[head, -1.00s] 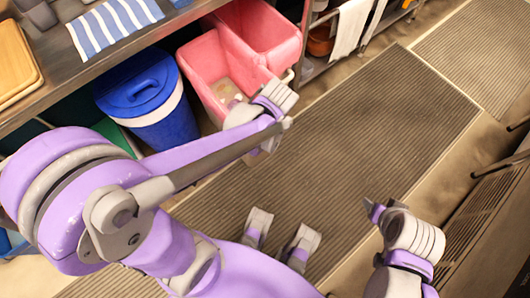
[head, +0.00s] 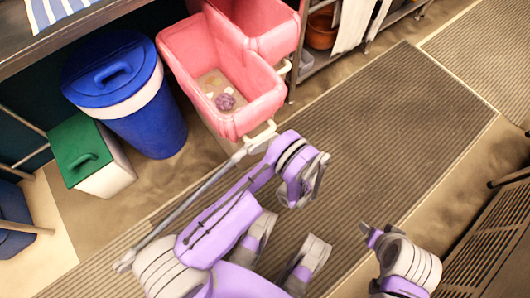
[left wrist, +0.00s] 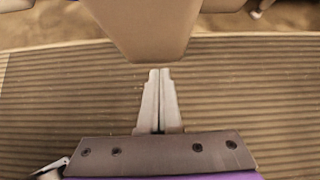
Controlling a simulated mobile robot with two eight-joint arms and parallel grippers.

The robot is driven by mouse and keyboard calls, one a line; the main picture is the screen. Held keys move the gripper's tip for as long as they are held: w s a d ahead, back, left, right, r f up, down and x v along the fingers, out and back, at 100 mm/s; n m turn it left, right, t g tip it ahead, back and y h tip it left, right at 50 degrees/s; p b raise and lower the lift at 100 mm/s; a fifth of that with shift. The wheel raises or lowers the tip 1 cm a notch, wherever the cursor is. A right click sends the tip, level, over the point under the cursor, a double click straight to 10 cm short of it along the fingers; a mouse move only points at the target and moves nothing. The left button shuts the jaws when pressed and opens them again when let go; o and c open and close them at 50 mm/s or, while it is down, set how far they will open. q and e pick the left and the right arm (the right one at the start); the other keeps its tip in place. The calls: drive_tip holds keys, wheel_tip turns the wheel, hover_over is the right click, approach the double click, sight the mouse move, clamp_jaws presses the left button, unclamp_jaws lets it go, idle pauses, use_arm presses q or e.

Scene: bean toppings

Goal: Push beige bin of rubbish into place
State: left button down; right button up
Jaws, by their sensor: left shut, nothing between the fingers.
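A pink open bin (head: 245,118) stands at the front edge of the under-counter space, with a purple crumpled piece (head: 225,102) and pale bits of rubbish on its floor. A white handle shows at its near right corner. No clearly beige bin with rubbish shows. My left gripper (head: 312,185) is out over the mat, right of and nearer than the bin, apart from it. In the left wrist view its fingers (left wrist: 159,100) are shut and empty above the ribbed mat. My right gripper (head: 380,234) is low at right over the mat; its jaw gap is unclear.
A second pink bin (head: 255,28) stands behind the first. Left are a blue lidded bin (head: 145,115) and a small pale box with a green lid (head: 82,150). A rack with a pot (head: 322,30) is right of the bins. The ribbed mat (head: 400,120) is clear.

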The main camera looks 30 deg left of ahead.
use_arm(q)
drive_tip(key=f, duration=0.1)
drive_tip(key=b, duration=0.3)
approach(260, 149)
drive_tip(key=x, duration=0.5)
drive_tip(key=shift+s+d+f, duration=0.15)
drive_tip(key=shift+d+f, duration=0.15)
drive_tip(key=shift+f, duration=0.15)
drive_tip(key=shift+a, duration=0.5)
use_arm(e)
drive_tip(key=shift+s+x, duration=0.15)
drive_tip(key=shift+x, duration=0.6)
drive_tip(key=shift+s+x, duration=0.15)
drive_tip(key=shift+x, duration=0.6)
drive_tip(key=shift+f, duration=0.1)
